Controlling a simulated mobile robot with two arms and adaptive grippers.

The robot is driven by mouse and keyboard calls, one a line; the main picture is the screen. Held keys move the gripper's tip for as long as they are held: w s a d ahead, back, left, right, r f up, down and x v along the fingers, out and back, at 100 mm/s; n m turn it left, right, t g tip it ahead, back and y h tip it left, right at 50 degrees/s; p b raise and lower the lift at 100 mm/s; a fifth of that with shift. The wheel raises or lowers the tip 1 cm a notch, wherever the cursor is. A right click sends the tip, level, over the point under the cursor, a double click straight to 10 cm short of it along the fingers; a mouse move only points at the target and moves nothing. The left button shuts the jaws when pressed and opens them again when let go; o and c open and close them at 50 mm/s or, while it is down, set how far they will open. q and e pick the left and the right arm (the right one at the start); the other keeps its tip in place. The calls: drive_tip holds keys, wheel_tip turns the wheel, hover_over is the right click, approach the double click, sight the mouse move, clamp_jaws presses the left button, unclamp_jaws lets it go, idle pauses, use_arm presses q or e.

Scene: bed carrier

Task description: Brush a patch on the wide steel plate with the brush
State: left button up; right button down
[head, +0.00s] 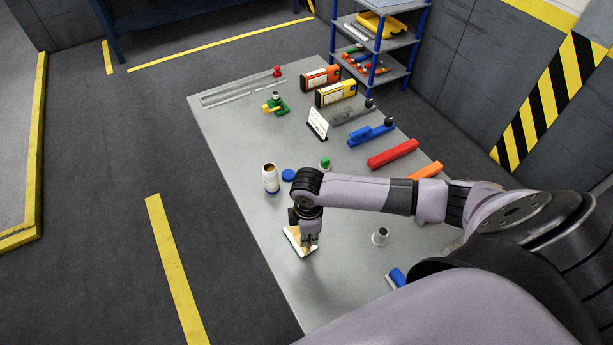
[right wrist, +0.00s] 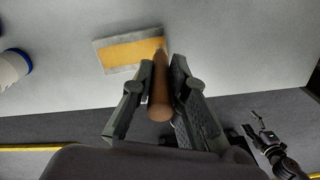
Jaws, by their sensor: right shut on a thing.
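The steel plate (head: 289,236) lies on the table below my right gripper. In the right wrist view the plate (right wrist: 99,57) has a grey rim around a yellow-orange patch (right wrist: 130,53). My right gripper (head: 309,241) is shut on the brown handle of the brush (right wrist: 160,92), which points down toward the plate's right end in the wrist view. The brush's lower end is at the patch's edge; I cannot tell whether it touches. A dark arm end, apparently my left gripper (right wrist: 256,131), shows at lower right of the wrist view; its jaws are unclear.
A white bottle (head: 270,178) and a blue lid (head: 288,175) stand beyond the plate. Red (head: 392,153) and blue (head: 370,134) tools line the table's right side. The table left of the plate is a narrow strip.

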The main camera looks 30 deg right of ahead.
drive_tip(key=shift+w, duration=0.1)
drive_tip(key=shift+w, duration=1)
drive_tip(key=shift+w+b, duration=0.15)
drive_tip(key=shift+b, duration=0.15)
drive_tip(key=shift+w, duration=1)
drive_tip(key=shift+w+b, duration=0.1)
drive_tip(key=shift+b, duration=0.2)
drive_tip(key=shift+w+b, duration=0.35)
drive_tip(key=shift+w, duration=0.6)
drive_tip(key=shift+w+b, duration=0.5)
drive_tip(key=shift+w, duration=0.65)
